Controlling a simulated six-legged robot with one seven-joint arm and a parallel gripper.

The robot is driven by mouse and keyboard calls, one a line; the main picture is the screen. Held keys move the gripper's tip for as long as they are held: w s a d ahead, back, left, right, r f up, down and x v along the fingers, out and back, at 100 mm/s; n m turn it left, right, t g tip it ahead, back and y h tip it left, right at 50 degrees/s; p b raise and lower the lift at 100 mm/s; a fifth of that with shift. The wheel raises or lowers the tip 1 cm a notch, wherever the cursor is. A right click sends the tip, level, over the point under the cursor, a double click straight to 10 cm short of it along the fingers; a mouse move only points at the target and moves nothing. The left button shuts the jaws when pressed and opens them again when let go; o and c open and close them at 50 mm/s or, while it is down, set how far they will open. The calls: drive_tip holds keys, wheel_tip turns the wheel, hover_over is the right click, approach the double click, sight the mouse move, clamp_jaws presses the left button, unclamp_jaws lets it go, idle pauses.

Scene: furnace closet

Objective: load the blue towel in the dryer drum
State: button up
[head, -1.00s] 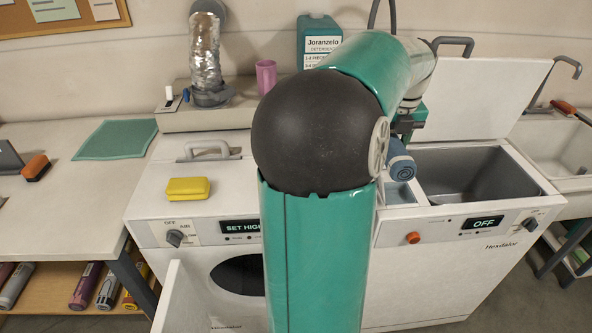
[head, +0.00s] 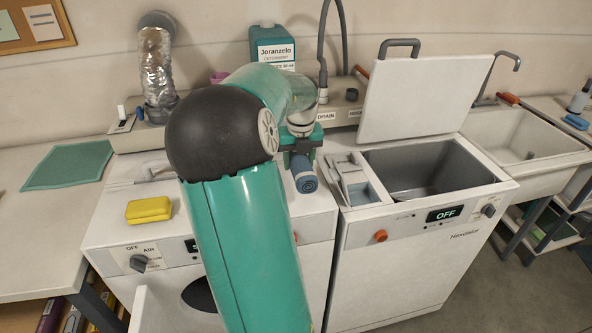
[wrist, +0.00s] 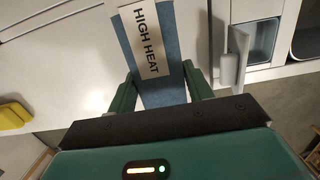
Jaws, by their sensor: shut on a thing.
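The rolled blue towel (head: 305,174) is held between the fingers of my gripper (head: 302,148), above the right part of the dryer's top. In the wrist view it is a blue strip (wrist: 165,92) between the two green fingers, with a white HIGH HEAT tag (wrist: 148,38) on it. The dryer (head: 125,243) is the left machine. Its door (head: 140,312) stands open at lower left. The dark drum opening (head: 199,294) shows partly; my arm hides its right side and part of the display.
A yellow sponge (head: 149,210) lies on the dryer top. To the right stands a washer (head: 400,275) with its lid (head: 425,100) raised and an OFF display. A detergent jug (head: 272,50) and foil duct (head: 157,68) stand behind. A sink (head: 525,140) is at far right.

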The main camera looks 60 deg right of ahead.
drive_tip(key=shift+w+d+f, duration=0.1)
drive_tip(key=shift+w+f, duration=0.1)
drive_tip(key=shift+f, duration=0.1)
drive_tip(key=shift+w+f, duration=0.15)
drive_tip(key=shift+f, duration=0.75)
drive_tip(key=shift+w+f, duration=0.1)
drive_tip(key=shift+f, duration=0.75)
drive_tip(key=shift+f, duration=0.1)
drive_tip(key=o, duration=1.1)
drive_tip(key=shift+f, duration=0.1)
